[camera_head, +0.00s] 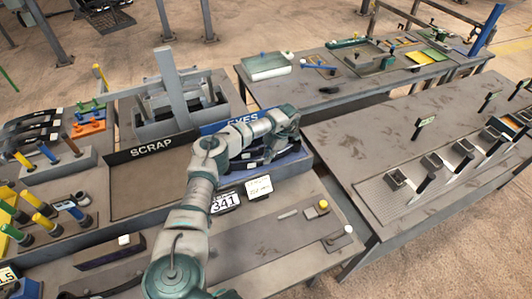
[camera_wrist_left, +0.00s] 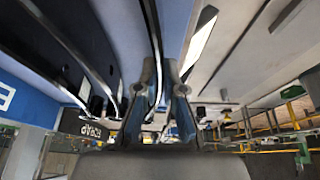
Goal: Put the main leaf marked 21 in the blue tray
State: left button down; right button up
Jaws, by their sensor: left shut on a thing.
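My left arm reaches across the bench to the blue tray (camera_head: 284,166), which holds dark curved leaves (camera_head: 246,165). My left gripper (camera_head: 268,146) is over the tray, with its fingertips mostly hidden by my own wrist. In the left wrist view the fingers (camera_wrist_left: 161,88) are shut on a dark, thin, curved leaf (camera_wrist_left: 152,28) that runs up out of the picture. Other dark leaves (camera_wrist_left: 62,45) lie to its left, by a blue surface. No mark 21 can be read on any leaf. My right gripper is not in view.
A SCRAP bay (camera_head: 150,147) lies left of the blue tray, and a blue EYES sign (camera_head: 229,122) stands behind it. A card marked 341 (camera_head: 225,202) is in front. Colored-handled tools (camera_head: 44,222) stand at the left.

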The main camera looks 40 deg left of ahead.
pick_arm(q)
jog(key=c, duration=1.5)
grip_release()
jog(key=shift+a+f, duration=0.1)
jog(key=shift+a, duration=0.05)
jog(key=shift+o, duration=1.1)
jog(key=shift+s+a, duration=0.1)
jog(key=shift+a+f, duration=0.1)
jog(key=shift+a, duration=0.2)
jog(key=shift+d+r, duration=0.1)
jog(key=shift+r, duration=0.1)
jog(key=v, duration=0.3)
jog(key=b+v, duration=0.1)
jog(key=v, duration=0.7)
jog(key=shift+d+b, duration=0.3)
jog(key=shift+b, duration=0.1)
jog(key=shift+w+a+r, duration=0.15)
jog(key=shift+w+r, duration=0.1)
jog(key=shift+r, duration=0.1)
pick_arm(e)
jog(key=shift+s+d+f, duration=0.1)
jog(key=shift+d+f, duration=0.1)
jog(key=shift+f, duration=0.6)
